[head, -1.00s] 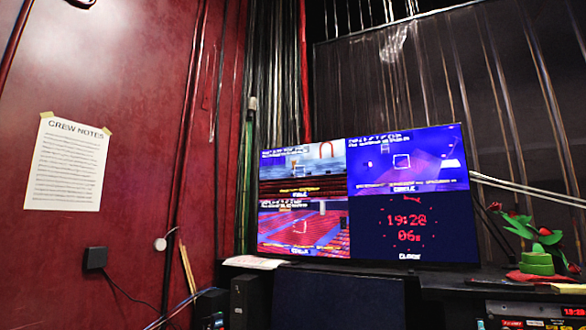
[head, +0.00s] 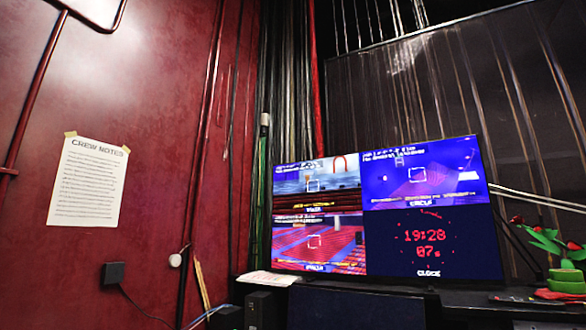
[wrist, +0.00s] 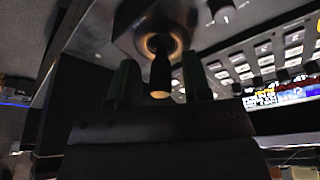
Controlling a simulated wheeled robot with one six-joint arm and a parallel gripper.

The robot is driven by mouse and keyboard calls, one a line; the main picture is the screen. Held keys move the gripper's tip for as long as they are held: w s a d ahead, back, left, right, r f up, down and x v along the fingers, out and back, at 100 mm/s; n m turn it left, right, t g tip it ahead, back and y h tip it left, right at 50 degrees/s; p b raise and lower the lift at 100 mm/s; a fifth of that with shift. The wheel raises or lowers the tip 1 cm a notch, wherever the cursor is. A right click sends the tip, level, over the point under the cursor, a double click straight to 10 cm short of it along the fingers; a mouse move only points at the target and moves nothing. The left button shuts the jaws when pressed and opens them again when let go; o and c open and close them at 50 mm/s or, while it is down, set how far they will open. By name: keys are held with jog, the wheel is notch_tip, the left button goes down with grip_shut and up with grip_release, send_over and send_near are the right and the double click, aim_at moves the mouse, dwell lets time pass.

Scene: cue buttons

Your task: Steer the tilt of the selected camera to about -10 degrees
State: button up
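In the head view a monitor (head: 432,205) shows three camera pictures and a red clock reading about 19:28, 07 s. Each camera picture has small overlay text that is too blurred to read, so I cannot tell the tilt or which camera is selected. In the wrist view a dark joystick (wrist: 160,78) with a pale tip sits in a lit round collar on a grey panel. My gripper (wrist: 160,72) has its two dark green fingers apart, one on each side of the stick, with gaps visible. My gripper is not visible in the head view.
The panel carries rows of pale buttons (wrist: 245,65) right of the stick, and a small lit display (wrist: 275,97). In the head view, a Crew Notes sheet (head: 88,182) hangs on the red wall. A plant (head: 555,245) stands right of the monitor.

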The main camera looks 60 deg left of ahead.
jog(key=shift+r, duration=0.15)
jog(key=shift+r+p, duration=2.45)
jog(key=shift+r, duration=1.25)
jog(key=shift+f, duration=0.1)
jog(key=s+r+p, duration=0.1)
jog(key=s+r, duration=0.4)
jog(key=s, duration=0.5)
jog(key=s+r+p, duration=0.1)
jog(key=s+r, duration=0.4)
jog(key=s, duration=0.6)
jog(key=s+r+p, duration=0.2)
jog(key=s+r, duration=0.3)
jog(key=s, duration=0.5)
jog(key=shift+s+a+r, duration=0.15)
jog(key=shift+a+r, duration=0.05)
jog(key=shift+a, duration=0.1)
